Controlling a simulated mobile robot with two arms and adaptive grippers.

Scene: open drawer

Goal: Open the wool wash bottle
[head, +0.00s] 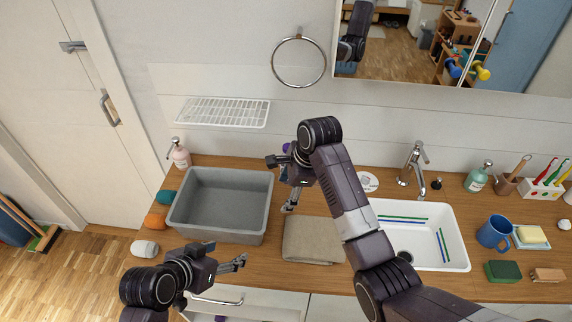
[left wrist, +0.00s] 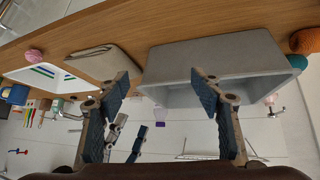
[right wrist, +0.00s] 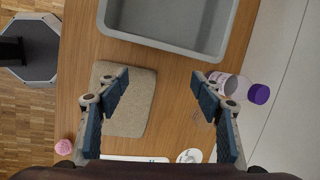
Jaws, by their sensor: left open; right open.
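The bottle with a purple cap (right wrist: 259,94) shows in the right wrist view, its pale body (right wrist: 222,84) partly behind one finger; I cannot read a label. In the head view only a bit of purple (head: 286,147) shows behind my right gripper (head: 281,184). In the left wrist view a purple piece (left wrist: 160,115) shows past the grey basin. My right gripper is open and empty above the counter, between basin and sink, close to the bottle. My left gripper (head: 238,263) is open and empty in front of the basin, low near the counter's front edge.
A grey basin (head: 185,212) stands left of the bottle. A folded beige towel (head: 310,242) lies in front, and a white sink (head: 455,245) is to the right. A soap dispenser (head: 179,154) stands at the back left. A wire shelf (head: 225,112) and towel ring (head: 298,85) are on the wall.

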